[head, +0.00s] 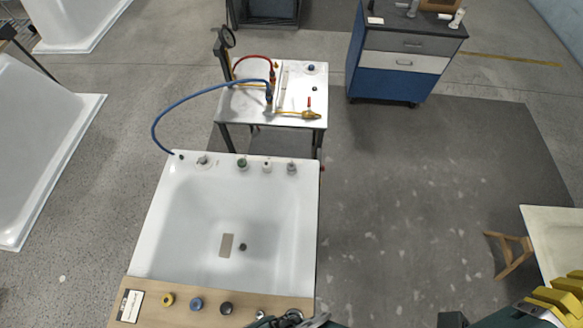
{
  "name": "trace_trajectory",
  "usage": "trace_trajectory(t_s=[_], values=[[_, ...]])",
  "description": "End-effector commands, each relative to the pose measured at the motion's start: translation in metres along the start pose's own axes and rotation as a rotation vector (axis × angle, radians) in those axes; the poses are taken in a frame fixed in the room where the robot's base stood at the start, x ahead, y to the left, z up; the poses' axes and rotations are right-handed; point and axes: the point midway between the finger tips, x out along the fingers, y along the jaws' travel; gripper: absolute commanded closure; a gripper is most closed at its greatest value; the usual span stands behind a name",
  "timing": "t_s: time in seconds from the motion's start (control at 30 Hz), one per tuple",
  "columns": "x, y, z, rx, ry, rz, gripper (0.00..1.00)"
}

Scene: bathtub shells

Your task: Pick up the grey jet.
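A wooden board (185,287) lies across the near end of the white bathtub shell (143,240). On it stand a yellow jet (167,299), a blue jet (196,304) and a black jet (226,308) in a row. A small greyish piece (260,314) at the right of this row looks like the grey jet, but it is partly covered at the picture's bottom edge. My gripper (290,320) is only partly in view there, close beside this piece. I cannot tell whether its fingers are apart or touch the piece.
Several fittings (242,163) line the tub's far rim, and a blue hose (190,100) arches from it to a metal cart (245,102). A blue drawer cabinet (385,82) stands at the back right.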

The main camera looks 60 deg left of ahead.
Motion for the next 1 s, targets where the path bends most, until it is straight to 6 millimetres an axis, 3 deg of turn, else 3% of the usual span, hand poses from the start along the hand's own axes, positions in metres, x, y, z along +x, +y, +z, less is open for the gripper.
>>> trace_trajectory(t_s=[0.3,0.6,0.7,1.0], values=[[0.0,0.0,0.0,0.0,0.0,0.0,1.0],[0.0,0.0,0.0001,0.0,0.0,0.0,0.39],[0.0,0.0,0.0001,0.0,0.0,0.0,0.23],[0.0,0.0,0.0022,0.013,-0.009,0.0,0.23]])
